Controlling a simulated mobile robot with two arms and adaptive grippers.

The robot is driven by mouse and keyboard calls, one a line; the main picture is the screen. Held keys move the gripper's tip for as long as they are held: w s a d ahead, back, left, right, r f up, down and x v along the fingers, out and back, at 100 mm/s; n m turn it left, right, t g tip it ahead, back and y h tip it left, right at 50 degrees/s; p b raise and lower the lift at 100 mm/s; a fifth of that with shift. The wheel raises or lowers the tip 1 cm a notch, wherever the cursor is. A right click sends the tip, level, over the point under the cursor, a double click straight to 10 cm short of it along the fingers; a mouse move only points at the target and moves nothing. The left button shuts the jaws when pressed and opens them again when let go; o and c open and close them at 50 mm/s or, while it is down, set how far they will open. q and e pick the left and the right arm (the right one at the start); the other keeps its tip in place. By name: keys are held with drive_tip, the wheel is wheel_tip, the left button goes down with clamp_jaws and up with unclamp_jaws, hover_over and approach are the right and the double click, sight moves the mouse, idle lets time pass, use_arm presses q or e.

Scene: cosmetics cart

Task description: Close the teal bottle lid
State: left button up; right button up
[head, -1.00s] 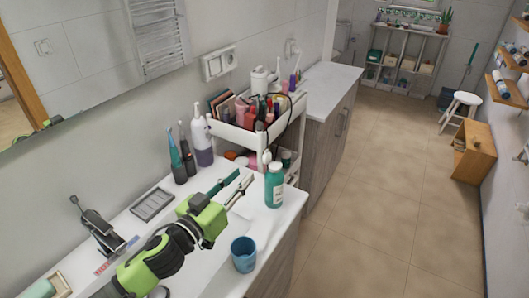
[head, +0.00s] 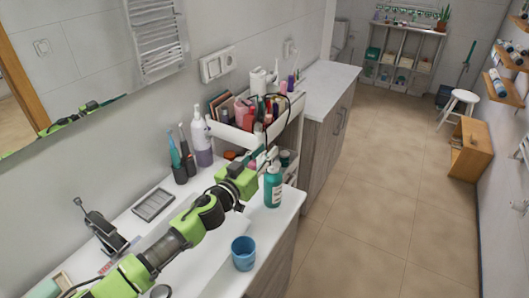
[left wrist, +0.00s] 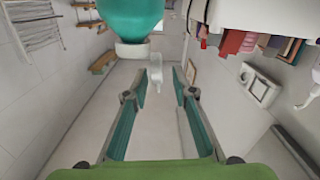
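The teal bottle (head: 273,188) stands upright near the right edge of the white counter. Its white cap (head: 272,168) is on top; a small pale part shows above it, and I cannot tell the lid's exact angle. In the left wrist view the teal bottle (left wrist: 128,20) appears upside down at the top, with its white cap (left wrist: 131,50) below. My left gripper (head: 262,156) is just left of and behind the bottle top, its fingers partly hidden by its body. In the wrist view the gripper (left wrist: 160,84) is open, with nothing clearly held. My right gripper is not in view.
A blue cup (head: 243,254) stands in front of the bottle near the counter edge. A white cart (head: 246,136) full of cosmetics is behind. A white-purple pump bottle (head: 202,143) and toothbrushes (head: 186,152) stand at the wall.

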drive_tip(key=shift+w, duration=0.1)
use_arm(q)
clamp_jaws()
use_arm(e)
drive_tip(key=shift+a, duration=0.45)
use_arm(q)
drive_tip(key=shift+d, duration=0.1)
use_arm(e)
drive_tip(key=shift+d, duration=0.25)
use_arm(q)
drive_tip(key=shift+s+m, duration=0.1)
drive_tip(key=shift+m, duration=0.3)
drive_tip(key=shift+s+d+r+m+p, duration=0.1)
drive_tip(key=shift+s+d+m+p, duration=0.15)
drive_tip(key=shift+m, duration=0.75)
drive_tip(key=shift+s+d+m, duration=0.2)
drive_tip(key=shift+d+m, duration=0.15)
drive_tip(key=shift+m, duration=0.65)
drive_tip(key=shift+s+d+m, duration=0.15)
drive_tip(key=shift+d+m, duration=0.2)
drive_tip(key=shift+m, duration=0.65)
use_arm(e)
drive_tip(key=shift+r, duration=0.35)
use_arm(q)
drive_tip(key=shift+f, duration=0.2)
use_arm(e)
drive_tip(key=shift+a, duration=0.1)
